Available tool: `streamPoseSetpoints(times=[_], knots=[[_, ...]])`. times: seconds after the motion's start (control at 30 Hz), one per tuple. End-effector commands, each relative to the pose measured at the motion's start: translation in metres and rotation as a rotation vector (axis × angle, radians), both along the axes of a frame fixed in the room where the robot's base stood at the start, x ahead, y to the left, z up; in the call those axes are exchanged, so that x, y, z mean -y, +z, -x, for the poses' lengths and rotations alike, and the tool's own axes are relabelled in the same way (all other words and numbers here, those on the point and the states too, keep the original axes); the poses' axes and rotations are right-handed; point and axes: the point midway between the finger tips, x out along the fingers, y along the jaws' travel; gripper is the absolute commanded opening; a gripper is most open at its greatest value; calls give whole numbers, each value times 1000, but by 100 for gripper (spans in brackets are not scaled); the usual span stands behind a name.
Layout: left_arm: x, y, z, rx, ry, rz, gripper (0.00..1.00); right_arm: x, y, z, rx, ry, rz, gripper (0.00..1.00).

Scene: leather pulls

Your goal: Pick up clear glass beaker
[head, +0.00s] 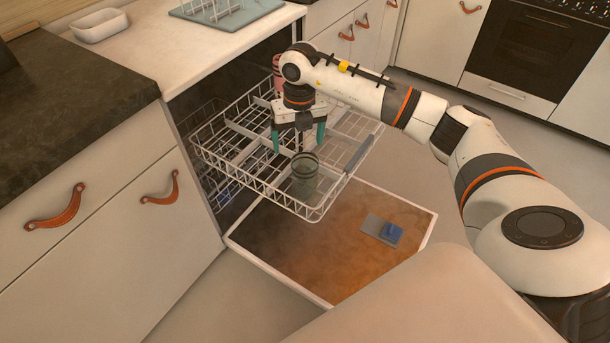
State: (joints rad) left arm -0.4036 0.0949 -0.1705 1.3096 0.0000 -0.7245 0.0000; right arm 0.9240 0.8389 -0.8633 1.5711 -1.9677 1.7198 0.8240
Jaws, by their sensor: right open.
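The clear glass beaker (305,176) stands in the front part of the pulled-out dishwasher rack (256,184). It looks upright, with a dark rim at its top. My right gripper (298,146) is over the rack, pointing down, with its two teal fingers spread apart and nothing between them that I can see. The fingers are above and slightly behind the beaker in the picture. I cannot tell whether either one touches it. My left gripper is not in view.
The open dishwasher door (320,258) lies flat below the rack. A pink item (277,62) sits at the rack's back, partly hidden by my arm. A white countertop (170,52) is above, with a white dish (100,25) and a drying rack (222,8).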

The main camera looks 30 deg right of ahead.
Motion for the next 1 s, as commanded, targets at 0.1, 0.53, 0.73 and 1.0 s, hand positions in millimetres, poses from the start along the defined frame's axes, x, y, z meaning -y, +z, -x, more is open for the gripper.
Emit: streamPoseSetpoints(times=[0.1, 0.53, 0.73, 1.0], knots=[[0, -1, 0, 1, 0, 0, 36, 11, -6, 2, -17, -20, 41, 88], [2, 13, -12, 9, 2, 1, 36, 11, -65, 2, -14, -17, 37, 88], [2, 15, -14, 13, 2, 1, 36, 12, -79, 5, -17, -17, 38, 88], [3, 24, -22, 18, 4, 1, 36, 13, -116, 8, -15, -16, 36, 88]])
